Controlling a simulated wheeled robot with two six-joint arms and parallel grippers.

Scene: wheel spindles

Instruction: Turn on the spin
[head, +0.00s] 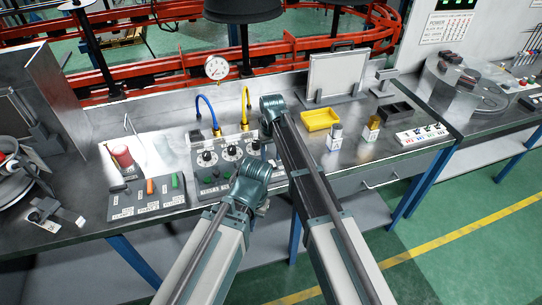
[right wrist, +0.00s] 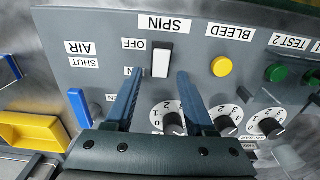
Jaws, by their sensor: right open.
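The grey control panel (right wrist: 215,75) appears upside down in the right wrist view. The white SPIN switch (right wrist: 161,58) sits under the SPIN label (right wrist: 165,23), beside an OFF label (right wrist: 135,44) and a partly hidden ON label. I cannot tell firmly which way it is set. My right gripper (right wrist: 160,80) is open and empty, its two blue fingers pointing toward the switch, one at each side of its near end. I cannot tell whether they touch the panel. In the head view my arms partly cover the panel (head: 222,165); the left jaws cannot be made out.
Beside SPIN are a yellow BLEED button (right wrist: 221,67), a green button (right wrist: 276,73), several dials (right wrist: 168,118) and a blue AIR lever (right wrist: 80,107). A yellow tray (head: 320,119) stands right of the panel. A switch board (head: 147,197) lies to its left. Blue (head: 208,112) and yellow hoses rise behind.

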